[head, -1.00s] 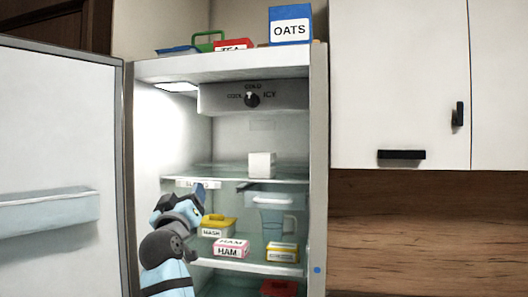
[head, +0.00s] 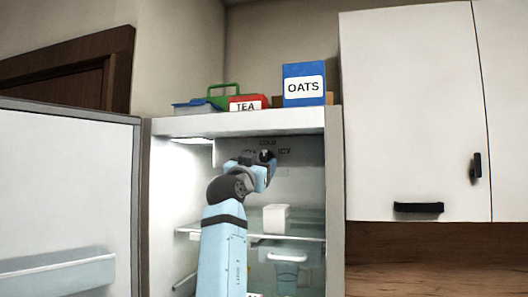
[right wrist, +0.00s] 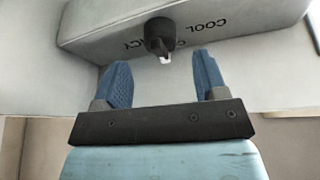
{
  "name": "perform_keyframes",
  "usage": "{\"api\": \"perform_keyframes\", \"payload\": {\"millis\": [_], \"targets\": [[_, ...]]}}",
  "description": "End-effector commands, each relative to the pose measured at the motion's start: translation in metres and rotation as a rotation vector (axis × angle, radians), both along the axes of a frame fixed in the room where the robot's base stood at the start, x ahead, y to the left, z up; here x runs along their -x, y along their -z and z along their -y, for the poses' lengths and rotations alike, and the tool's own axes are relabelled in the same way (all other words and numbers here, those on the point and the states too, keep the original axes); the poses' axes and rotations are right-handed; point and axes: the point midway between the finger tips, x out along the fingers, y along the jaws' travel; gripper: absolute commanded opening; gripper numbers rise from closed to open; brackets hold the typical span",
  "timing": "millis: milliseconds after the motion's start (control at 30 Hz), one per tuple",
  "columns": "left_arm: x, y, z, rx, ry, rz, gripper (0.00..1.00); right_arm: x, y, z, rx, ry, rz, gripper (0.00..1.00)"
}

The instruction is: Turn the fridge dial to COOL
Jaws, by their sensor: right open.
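The fridge dial (head: 265,156) is a dark round knob on the grey control box at the top of the open fridge. In the right wrist view the dial (right wrist: 158,36) hangs upside down, with COOL to its right and ICY to its left. Its white mark points down there, towards the partly hidden COLD label. My right gripper (right wrist: 160,68) is open, its two blue fingers apart, with the dial ahead of the gap between them. In the head view my right gripper (head: 263,168) is just below the dial and hides part of the labels. My left gripper is out of view.
The fridge door (head: 65,200) stands open at the left. A white block (head: 276,217) sits on the upper shelf below my right arm, with a jug (head: 286,268) lower down. A blue OATS box (head: 304,84) and a red TEA box (head: 247,102) are on top.

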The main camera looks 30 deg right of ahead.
Motion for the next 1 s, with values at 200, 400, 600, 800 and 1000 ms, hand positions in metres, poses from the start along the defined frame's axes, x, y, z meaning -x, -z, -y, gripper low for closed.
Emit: {"api": "perform_keyframes", "payload": {"millis": [200, 400, 600, 800, 1000], "targets": [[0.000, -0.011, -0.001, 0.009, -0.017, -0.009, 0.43, -0.016, -0.014, 0.024, 0.001, 0.002, -0.001, 0.66], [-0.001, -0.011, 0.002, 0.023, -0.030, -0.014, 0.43, -0.021, -0.015, 0.032, 0.000, 0.000, -0.001, 0.66], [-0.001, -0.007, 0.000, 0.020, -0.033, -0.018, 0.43, -0.021, -0.014, 0.032, 0.001, 0.000, -0.001, 0.66], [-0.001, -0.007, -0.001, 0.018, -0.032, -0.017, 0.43, -0.021, -0.015, 0.032, 0.001, 0.000, -0.001, 0.27], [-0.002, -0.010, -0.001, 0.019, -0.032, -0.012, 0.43, -0.021, -0.015, 0.032, 0.002, 0.000, -0.003, 0.17]]}}
